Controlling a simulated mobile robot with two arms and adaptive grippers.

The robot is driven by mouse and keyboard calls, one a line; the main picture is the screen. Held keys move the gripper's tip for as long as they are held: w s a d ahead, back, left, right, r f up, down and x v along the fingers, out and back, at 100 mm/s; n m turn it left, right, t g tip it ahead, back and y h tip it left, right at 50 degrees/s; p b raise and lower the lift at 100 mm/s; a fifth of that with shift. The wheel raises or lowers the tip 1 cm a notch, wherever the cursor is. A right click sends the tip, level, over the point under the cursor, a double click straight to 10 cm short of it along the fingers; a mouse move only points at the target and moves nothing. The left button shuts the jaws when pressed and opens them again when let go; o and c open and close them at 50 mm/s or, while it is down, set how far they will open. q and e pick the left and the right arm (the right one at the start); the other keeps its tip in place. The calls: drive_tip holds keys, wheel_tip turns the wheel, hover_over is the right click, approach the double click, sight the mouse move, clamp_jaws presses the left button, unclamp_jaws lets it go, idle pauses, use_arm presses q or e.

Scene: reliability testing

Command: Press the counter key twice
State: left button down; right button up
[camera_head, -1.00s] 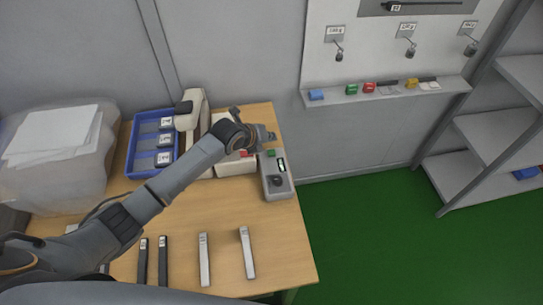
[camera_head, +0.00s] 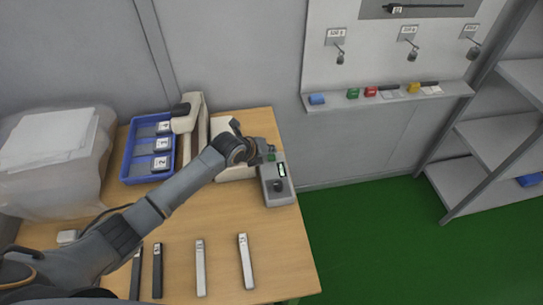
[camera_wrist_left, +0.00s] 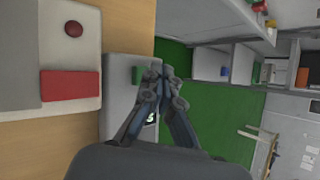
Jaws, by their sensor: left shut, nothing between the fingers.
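The counter (camera_head: 268,196) is a grey box near the right edge of the wooden table. In the left wrist view the gripper (camera_wrist_left: 156,70) is just to the right of the green key (camera_wrist_left: 135,75) and covers part of the counter (camera_wrist_left: 118,75). I cannot tell whether it touches the key. My right gripper is out of view.
A white device with a red block (camera_wrist_left: 70,85) and red button (camera_wrist_left: 73,28) stands beside the counter. A blue tray (camera_head: 128,165) with labelled dark blocks is on the left. Several bars, including a silver bar (camera_head: 246,262), lie in front. Green floor (camera_head: 370,240) is right.

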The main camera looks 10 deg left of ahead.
sight(270, 158)
use_arm(q)
drive_tip(key=shift+f, duration=0.15)
idle(0.7)
drive_tip(key=shift+f+b, duration=0.25)
drive_tip(key=shift+b, duration=0.1)
drive_tip(key=shift+f+b, duration=0.35)
drive_tip(key=shift+f, duration=0.15)
idle(0.5)
drive_tip(key=shift+r, duration=0.15)
drive_tip(key=shift+r+p, duration=0.75)
drive_tip(key=shift+p, duration=0.05)
drive_tip(key=shift+r, duration=0.1)
wheel_tip(270, 158, up, 5)
drive_tip(key=p, duration=0.4)
idle(1.8)
